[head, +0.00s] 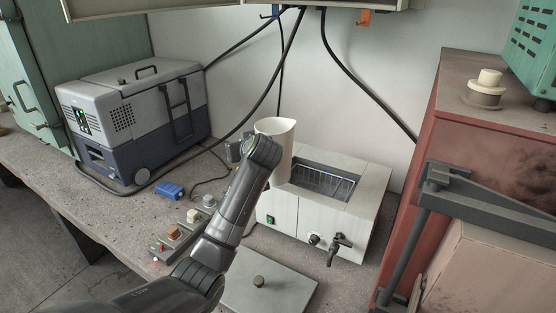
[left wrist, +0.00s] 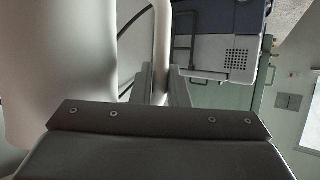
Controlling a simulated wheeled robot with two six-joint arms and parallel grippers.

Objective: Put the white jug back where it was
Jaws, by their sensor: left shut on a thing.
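The white jug (head: 280,147) is upright at the left end of the white water bath (head: 283,212). Its base overlaps the bath's left rim in the head view, and I cannot tell whether it touches it. The jug's body fills the left of the left wrist view (left wrist: 62,70). My left gripper (left wrist: 163,88) is shut on the jug's handle (left wrist: 162,40), with one finger on each side. In the head view my wrist hides part of the jug and most of the gripper. My right gripper is not in view.
The bath's open basin holds a wire rack (head: 322,182); a tap (head: 337,245) sticks out in front. A flat lid with a knob (head: 268,284) lies before it. A red cabinet (head: 415,185) bounds the right.

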